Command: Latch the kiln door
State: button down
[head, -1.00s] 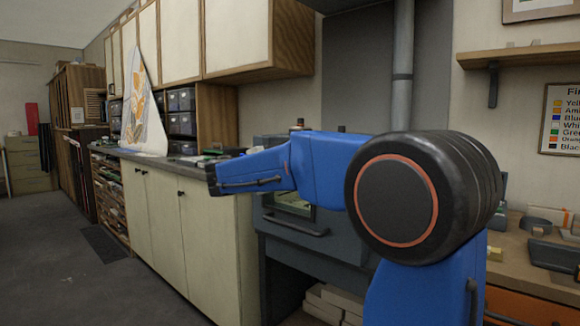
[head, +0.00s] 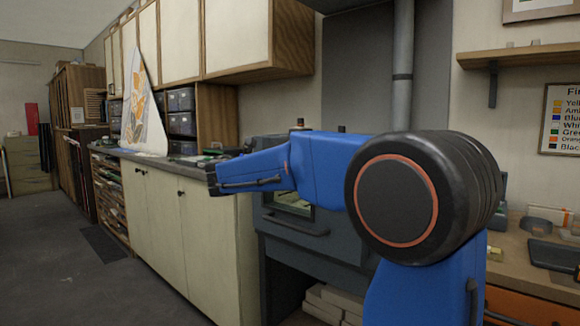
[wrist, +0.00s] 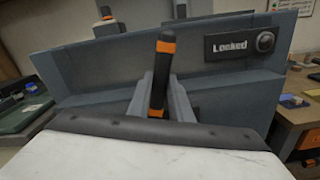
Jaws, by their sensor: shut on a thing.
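The kiln (head: 335,245) is a blue-grey box behind my arm in the head view. Its front has a small window and a bar handle (head: 295,225), and my arm hides much of it. In the wrist view the kiln front (wrist: 85,68) carries a dark plate reading "Locked" (wrist: 230,47) with a round knob beside it. A black latch lever with orange bands (wrist: 162,75) stands nearly upright, left of the plate. My gripper (wrist: 158,100) is shut on the lever, its grey fingers on either side of the lower part. My gripper is hidden in the head view.
A cream cabinet with a dark counter (head: 170,158) runs left of the kiln. A wooden bench (head: 510,250) with small items stands to the right. A grey flue pipe (head: 402,70) rises behind. Bricks or boards (head: 325,300) lie below the kiln. The floor at left is clear.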

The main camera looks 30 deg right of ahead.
jog(key=shift+f+n, duration=0.1)
jog(key=shift+n, duration=1.5)
jog(key=c, duration=1.6)
grip_release()
jog(key=v, duration=1.7)
jog(key=shift+a, duration=0.2)
jog(key=shift+s, duration=0.1)
